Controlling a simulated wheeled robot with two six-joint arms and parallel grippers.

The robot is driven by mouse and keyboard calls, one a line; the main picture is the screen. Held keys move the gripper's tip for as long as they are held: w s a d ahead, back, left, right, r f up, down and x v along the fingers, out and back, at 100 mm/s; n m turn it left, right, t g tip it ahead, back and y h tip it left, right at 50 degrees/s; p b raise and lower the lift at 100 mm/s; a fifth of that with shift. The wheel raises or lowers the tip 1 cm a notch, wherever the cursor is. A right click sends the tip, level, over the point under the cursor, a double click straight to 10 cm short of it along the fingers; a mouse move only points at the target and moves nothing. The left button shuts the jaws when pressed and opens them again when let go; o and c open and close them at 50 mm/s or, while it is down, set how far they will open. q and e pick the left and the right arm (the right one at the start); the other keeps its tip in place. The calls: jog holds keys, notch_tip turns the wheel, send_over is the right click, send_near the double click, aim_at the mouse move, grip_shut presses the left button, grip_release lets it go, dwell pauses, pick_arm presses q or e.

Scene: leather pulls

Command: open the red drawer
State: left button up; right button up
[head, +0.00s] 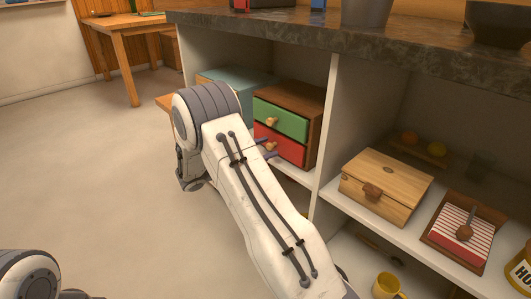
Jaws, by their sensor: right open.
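A small wooden chest (318,115) stands on the shelf, with a green drawer (283,118) above a red drawer (290,150). Both drawers look closed, and each has a light round knob. The red drawer's knob (270,146) is at its left part. My right gripper (265,148) is mostly hidden behind my right arm. Its dark fingertips show in front of the red drawer, one above and one below the knob, and they are open. I cannot tell whether they touch the knob. My left gripper is not in view.
A blue-grey box (238,80) stands left of the chest. A white upright panel (326,140) stands to its right, then a wooden box (386,185) and a striped cloth tray (470,225). A dark countertop (300,30) hangs above. The floor at left is clear.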

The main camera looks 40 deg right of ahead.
jog(key=shift+d, duration=0.3)
grip_shut()
jog(key=shift+r, duration=0.1)
dwell(1.2)
